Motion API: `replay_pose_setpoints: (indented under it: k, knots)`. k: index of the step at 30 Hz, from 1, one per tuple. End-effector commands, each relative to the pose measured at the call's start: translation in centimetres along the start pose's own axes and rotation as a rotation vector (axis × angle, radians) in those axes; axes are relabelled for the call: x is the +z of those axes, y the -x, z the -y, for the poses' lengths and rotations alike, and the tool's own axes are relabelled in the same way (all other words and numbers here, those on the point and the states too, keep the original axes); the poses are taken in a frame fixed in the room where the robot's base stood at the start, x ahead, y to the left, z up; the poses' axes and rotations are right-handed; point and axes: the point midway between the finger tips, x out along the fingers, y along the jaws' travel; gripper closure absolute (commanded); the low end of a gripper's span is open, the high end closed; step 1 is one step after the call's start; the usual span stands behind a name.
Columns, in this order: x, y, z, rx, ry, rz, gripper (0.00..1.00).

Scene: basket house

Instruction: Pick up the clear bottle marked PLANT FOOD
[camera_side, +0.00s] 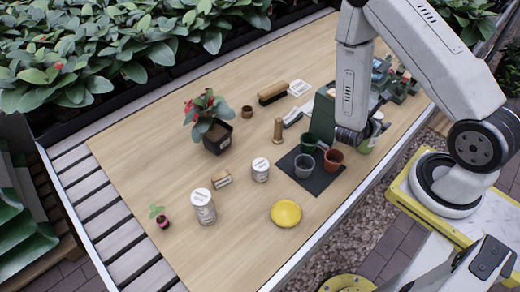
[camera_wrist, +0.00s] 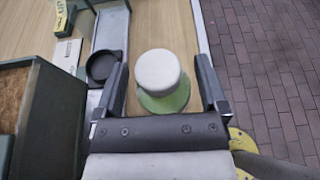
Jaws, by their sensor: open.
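A bottle with a round white cap (camera_wrist: 158,70) and a clear, green-tinted body (camera_wrist: 166,102) stands in the wrist view, seen from above. No lettering on it is readable from here. My gripper (camera_wrist: 161,64) is open, with one finger on each side of the bottle and a gap showing on both sides. In the side view my gripper (camera_side: 352,135) is low over the right edge of the table, and the bottle (camera_side: 369,145) is mostly hidden behind it.
A dark green box (camera_side: 322,118) stands left of my gripper; its soil-like contents (camera_wrist: 14,95) show in the wrist view. A black round dish (camera_wrist: 103,66) sits near the left finger. Small pots (camera_side: 333,160) stand on a dark mat (camera_side: 318,183). The table edge and brick floor (camera_wrist: 265,70) lie right.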

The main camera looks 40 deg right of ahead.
Motion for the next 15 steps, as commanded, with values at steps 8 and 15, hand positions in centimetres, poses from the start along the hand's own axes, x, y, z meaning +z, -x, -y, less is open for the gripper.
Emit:
replay_pose_setpoints:
  k: [8, 15]
  knots:
    - [0.0, -2.0, 0.0, -0.002, 0.001, 0.001, 0.08]
    - [0.0, -2.2, 0.0, 0.001, 0.001, 0.001, 0.08]
